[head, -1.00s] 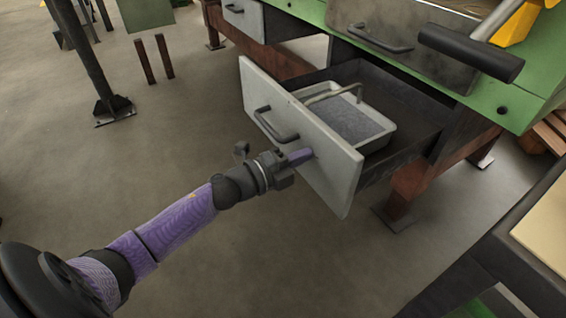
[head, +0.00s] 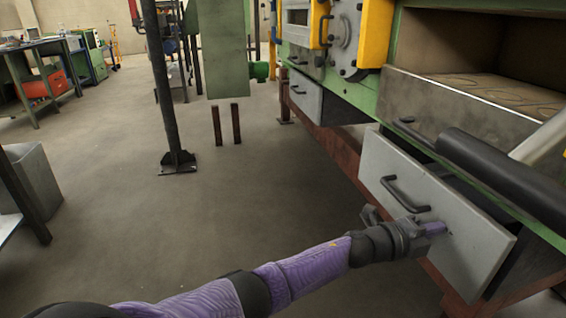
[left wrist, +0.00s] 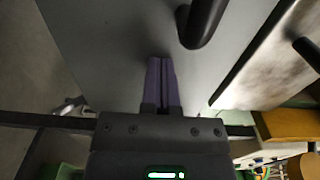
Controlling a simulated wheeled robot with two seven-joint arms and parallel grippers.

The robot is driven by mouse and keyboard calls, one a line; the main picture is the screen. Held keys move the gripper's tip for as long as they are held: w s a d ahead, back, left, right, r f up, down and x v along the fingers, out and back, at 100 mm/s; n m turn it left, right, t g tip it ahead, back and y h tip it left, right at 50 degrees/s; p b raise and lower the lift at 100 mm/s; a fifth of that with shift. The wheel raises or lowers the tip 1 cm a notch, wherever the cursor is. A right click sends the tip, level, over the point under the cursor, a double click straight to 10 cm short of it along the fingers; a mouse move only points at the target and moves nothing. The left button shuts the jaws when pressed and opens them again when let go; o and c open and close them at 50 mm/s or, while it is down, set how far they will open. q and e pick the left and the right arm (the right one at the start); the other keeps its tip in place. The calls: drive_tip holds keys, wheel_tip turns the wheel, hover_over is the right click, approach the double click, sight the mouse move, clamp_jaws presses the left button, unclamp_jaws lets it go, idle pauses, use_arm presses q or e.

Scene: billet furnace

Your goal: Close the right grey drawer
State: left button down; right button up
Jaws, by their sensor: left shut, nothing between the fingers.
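The right grey drawer (head: 377,160) shows as a flat grey front panel with a black bar handle (head: 398,197). A dark gap shows behind its top edge, so it stands out from the furnace bench; its inside is mostly hidden. My left gripper (head: 436,229) is shut and empty, with its purple fingertips at the panel, below and right of the handle. In the left wrist view the shut fingers (left wrist: 160,75) point at the grey panel (left wrist: 105,45), beside the dark handle (left wrist: 203,20). I cannot tell whether they touch it. My right gripper is out of view.
Another grey drawer (head: 305,97) is farther left under the green bench. A thick black bar (head: 510,180) lies above the right drawer. A dark post (head: 165,90) stands on the floor at left. Open floor lies left of the drawers.

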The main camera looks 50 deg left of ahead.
use_arm(q)
drive_tip(key=b+x, duration=0.1)
drive_tip(key=x, duration=0.1)
drive_tip(key=shift+w+d+f, duration=0.1)
drive_tip(key=shift+w, duration=0.2)
drive_tip(key=shift+r, duration=0.3)
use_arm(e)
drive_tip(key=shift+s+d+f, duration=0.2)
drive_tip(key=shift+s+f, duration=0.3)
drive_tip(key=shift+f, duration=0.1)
use_arm(q)
drive_tip(key=shift+r, duration=0.2)
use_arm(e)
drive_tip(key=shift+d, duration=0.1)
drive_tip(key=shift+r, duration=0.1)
